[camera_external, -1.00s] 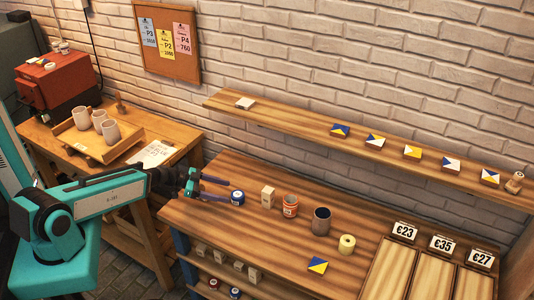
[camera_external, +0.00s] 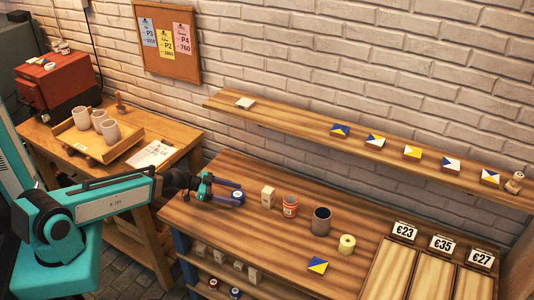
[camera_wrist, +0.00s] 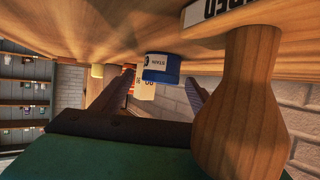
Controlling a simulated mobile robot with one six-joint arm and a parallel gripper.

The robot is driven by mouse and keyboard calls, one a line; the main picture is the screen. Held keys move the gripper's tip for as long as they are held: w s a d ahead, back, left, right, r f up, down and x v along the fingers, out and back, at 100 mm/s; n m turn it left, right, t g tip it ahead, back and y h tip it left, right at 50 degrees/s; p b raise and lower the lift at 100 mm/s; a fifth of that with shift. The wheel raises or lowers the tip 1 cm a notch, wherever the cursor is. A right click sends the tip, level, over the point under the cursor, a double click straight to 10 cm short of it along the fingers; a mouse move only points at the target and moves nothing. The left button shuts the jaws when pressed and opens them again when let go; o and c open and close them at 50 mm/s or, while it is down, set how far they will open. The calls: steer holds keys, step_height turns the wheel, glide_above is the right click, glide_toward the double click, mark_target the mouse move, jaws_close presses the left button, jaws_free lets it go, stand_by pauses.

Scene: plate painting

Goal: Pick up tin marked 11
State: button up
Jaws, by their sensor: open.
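A small blue tin with a pale lid and label (camera_external: 238,196) stands near the left end of the workbench. It also shows in the wrist view (camera_wrist: 161,70), where its label text is too small to read, so I cannot confirm the number 11. My gripper (camera_external: 232,194) is open, its two fingers reaching right over the bench at the tin. In the wrist view the tin appears between the finger tips (camera_wrist: 158,88), and I cannot tell whether either finger touches it. More small tins, one red (camera_external: 213,284) and one blue (camera_external: 235,292), sit on the lower shelf.
Right of the tin stand a pale block (camera_external: 268,197), an orange-red labelled pot (camera_external: 290,206), a dark mug (camera_external: 321,221) and a yellow roll (camera_external: 347,244). A blue-yellow tile (camera_external: 317,265) lies in front. In the wrist view a wooden knob-shaped thing (camera_wrist: 240,100) fills the right.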

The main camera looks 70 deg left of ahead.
mark_target(233, 194)
steer(key=shift+c, duration=0.3)
steer(key=c, duration=1.2)
steer(key=shift+r, duration=0.1)
steer(key=shift+r+b, duration=0.85)
steer(key=shift+r, duration=1.5)
step_height(233, 194, up, 5)
steer(key=p, duration=0.5)
